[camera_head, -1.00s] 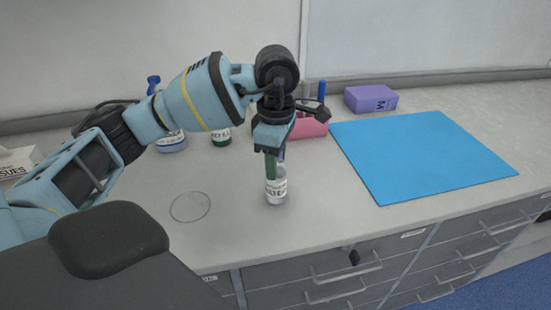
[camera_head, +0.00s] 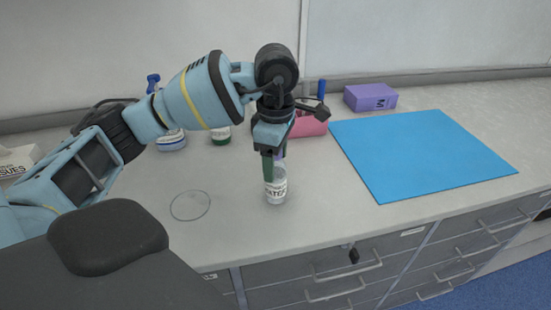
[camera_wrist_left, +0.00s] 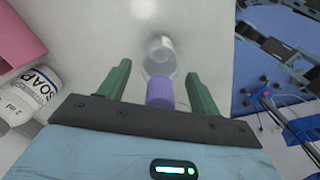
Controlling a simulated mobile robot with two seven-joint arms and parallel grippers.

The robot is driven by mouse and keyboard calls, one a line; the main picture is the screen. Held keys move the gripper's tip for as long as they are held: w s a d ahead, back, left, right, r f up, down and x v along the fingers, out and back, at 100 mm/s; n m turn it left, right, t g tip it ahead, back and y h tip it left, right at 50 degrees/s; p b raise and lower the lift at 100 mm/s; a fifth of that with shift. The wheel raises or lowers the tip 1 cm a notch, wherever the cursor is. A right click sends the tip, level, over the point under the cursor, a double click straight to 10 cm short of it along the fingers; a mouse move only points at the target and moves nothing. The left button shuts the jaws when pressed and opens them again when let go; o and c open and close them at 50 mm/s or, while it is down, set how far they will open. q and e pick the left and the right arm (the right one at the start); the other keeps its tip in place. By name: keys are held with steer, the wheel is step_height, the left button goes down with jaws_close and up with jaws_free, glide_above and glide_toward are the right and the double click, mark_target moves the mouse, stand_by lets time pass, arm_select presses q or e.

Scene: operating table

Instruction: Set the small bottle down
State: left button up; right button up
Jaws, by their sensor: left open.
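The small bottle (camera_head: 276,188) is clear with a white label and a purple cap. It stands upright on the grey counter, left of the blue mat. My left gripper (camera_head: 273,168) points down at it from above, with its green fingers beside the bottle's upper part. In the left wrist view the bottle (camera_wrist_left: 160,62) and its purple cap (camera_wrist_left: 160,92) sit between the two green fingers (camera_wrist_left: 158,85). The fingers are apart, with a gap on each side of the cap. My right gripper is not in view.
A blue mat (camera_head: 420,155) lies to the right, with a purple box (camera_head: 370,98) behind it. A pink holder (camera_head: 310,126) and other bottles (camera_head: 171,141) stand behind the gripper. A round outline (camera_head: 190,206) marks the clear counter at left. The drawer-side edge is in front.

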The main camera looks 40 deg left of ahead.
arm_select(q)
step_height(320, 180, up, 11)
steer(key=shift+f+p, duration=0.1)
steer(key=shift+p, duration=0.55)
steer(key=shift+r, duration=0.45)
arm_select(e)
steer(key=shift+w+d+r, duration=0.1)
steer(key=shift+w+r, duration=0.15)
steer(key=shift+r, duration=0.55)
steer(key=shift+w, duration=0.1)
